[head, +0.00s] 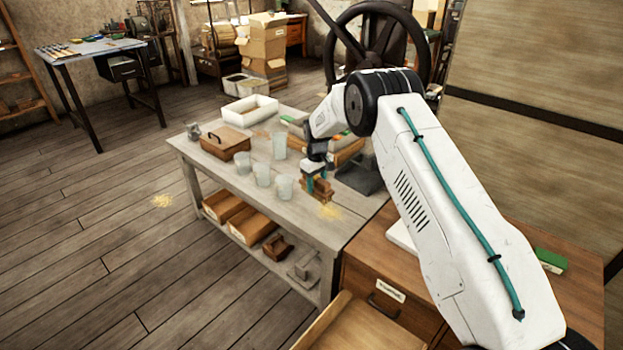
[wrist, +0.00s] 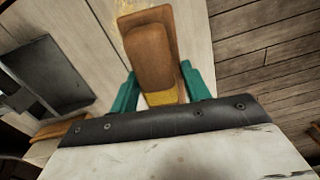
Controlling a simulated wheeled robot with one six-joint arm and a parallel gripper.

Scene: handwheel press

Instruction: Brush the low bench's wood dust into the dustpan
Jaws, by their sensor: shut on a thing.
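My gripper (head: 317,173) is shut on a brown wooden brush (head: 317,190). In the wrist view, the brush (wrist: 152,50) sits between the teal fingers of my gripper (wrist: 162,88), with yellow bristles at its near side. The brush is low over the front right part of the low bench (head: 285,212); I cannot tell whether it touches the top. A pale yellow patch of wood dust (head: 331,211) lies just in front of the brush, near the bench's edge. A dark grey dustpan (head: 361,177) lies on the bench to the right of the brush; it also shows in the wrist view (wrist: 47,72).
A wooden cabinet (head: 390,290) stands close at the right.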

